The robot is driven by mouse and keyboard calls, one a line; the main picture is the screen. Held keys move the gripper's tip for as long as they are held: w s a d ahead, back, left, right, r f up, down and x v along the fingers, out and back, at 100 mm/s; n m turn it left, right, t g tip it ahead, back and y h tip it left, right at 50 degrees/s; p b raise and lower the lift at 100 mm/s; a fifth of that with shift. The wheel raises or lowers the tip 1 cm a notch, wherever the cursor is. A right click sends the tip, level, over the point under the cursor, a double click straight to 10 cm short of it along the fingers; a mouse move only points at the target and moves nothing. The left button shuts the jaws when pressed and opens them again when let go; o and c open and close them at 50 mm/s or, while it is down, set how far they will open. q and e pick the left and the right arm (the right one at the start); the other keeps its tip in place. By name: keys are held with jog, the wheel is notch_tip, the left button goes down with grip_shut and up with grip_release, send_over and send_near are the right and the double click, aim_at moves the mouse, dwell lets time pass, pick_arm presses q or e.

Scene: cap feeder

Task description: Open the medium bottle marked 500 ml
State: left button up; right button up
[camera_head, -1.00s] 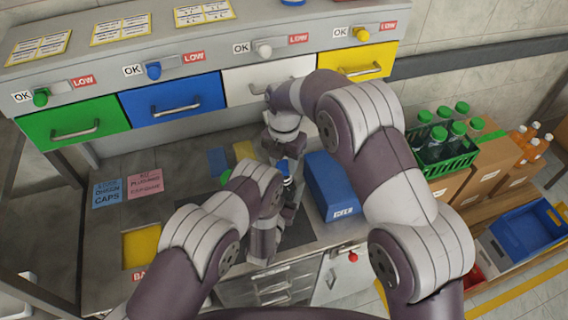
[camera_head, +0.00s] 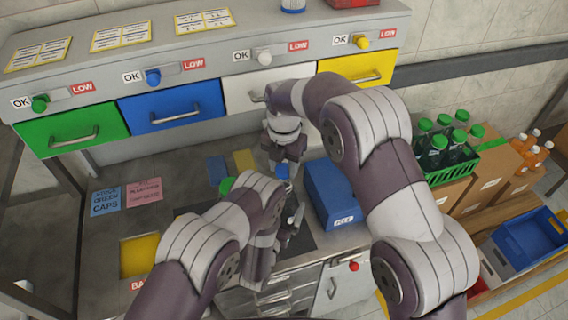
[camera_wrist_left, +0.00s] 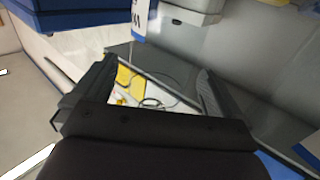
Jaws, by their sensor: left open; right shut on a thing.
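A bottle (camera_head: 290,187) with a blue cap (camera_head: 282,171) is at the middle of the bench, partly hidden by my left arm. Its marking cannot be read. My right gripper (camera_head: 283,159) comes down from above and is shut at the bottle's blue top; whether it grips the cap or the neck is too small to tell. My left gripper (camera_head: 287,236) is low in front of the bottle, largely hidden by its own arm. In the left wrist view the left gripper (camera_wrist_left: 158,88) has its fingers wide apart, with nothing between them.
A blue bin (camera_head: 330,192) stands just right of the bottle. A green cap (camera_head: 226,186) shows behind my left arm. Green, blue, white and yellow drawers line the back. A green crate (camera_head: 452,158) of bottles is at right. The bench's left side is mostly clear.

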pick_arm(q)
jog(key=b+v, duration=0.1)
jog(key=v, duration=0.7)
